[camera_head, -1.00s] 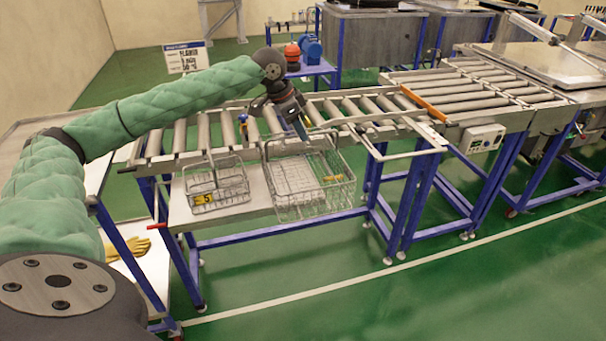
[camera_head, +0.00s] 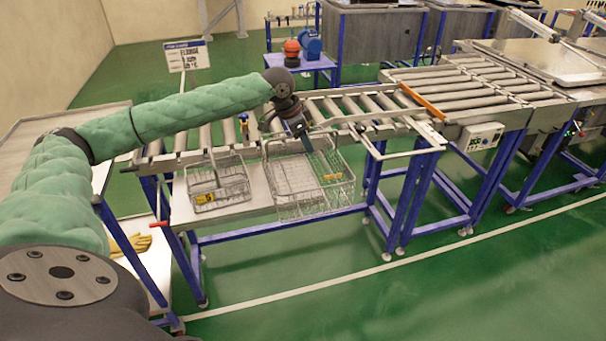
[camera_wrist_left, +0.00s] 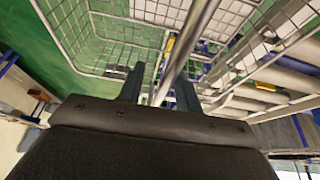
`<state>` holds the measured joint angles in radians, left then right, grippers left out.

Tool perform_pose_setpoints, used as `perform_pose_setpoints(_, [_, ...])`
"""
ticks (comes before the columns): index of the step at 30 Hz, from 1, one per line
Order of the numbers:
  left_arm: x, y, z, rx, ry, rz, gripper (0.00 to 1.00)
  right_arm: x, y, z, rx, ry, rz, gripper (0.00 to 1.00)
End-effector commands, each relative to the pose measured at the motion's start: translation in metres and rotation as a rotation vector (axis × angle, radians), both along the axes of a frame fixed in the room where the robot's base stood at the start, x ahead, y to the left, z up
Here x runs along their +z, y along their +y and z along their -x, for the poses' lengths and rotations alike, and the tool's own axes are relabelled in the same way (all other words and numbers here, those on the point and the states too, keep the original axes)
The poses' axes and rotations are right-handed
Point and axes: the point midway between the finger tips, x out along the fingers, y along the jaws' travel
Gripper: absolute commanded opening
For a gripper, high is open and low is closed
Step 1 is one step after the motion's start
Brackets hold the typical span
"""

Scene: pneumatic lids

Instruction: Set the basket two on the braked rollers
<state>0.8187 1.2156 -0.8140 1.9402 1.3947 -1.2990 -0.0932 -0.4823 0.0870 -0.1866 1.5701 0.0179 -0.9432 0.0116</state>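A larger wire basket (camera_head: 292,178) with a yellow tag stands on a pale shelf in front of the roller conveyor. A smaller wire basket (camera_head: 232,187) with a yellow tag stands to its left; I cannot read either tag surely. My left gripper (camera_head: 305,143) is at the larger basket, over its inside. In the left wrist view, the gripper (camera_wrist_left: 158,90) has its two fingers apart, with a metal bar (camera_wrist_left: 183,52) running between them and gaps showing beside it. Wire mesh (camera_wrist_left: 110,35) lies beyond. The rollers (camera_head: 350,106) lie behind the baskets. My right gripper is not in view.
An orange bar (camera_head: 421,102) crosses the conveyor between roller sections. A metal frame (camera_head: 400,150) juts out right of the larger basket. A control box (camera_head: 482,137) hangs at the right.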

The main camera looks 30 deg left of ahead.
Motion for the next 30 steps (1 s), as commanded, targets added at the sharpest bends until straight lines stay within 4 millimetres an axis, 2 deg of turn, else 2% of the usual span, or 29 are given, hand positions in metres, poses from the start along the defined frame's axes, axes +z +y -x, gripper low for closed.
perform_pose_setpoints(30, [-0.0046, 0.0, 0.0, 0.0, 0.0, 0.0, 0.34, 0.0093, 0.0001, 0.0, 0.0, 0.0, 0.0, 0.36])
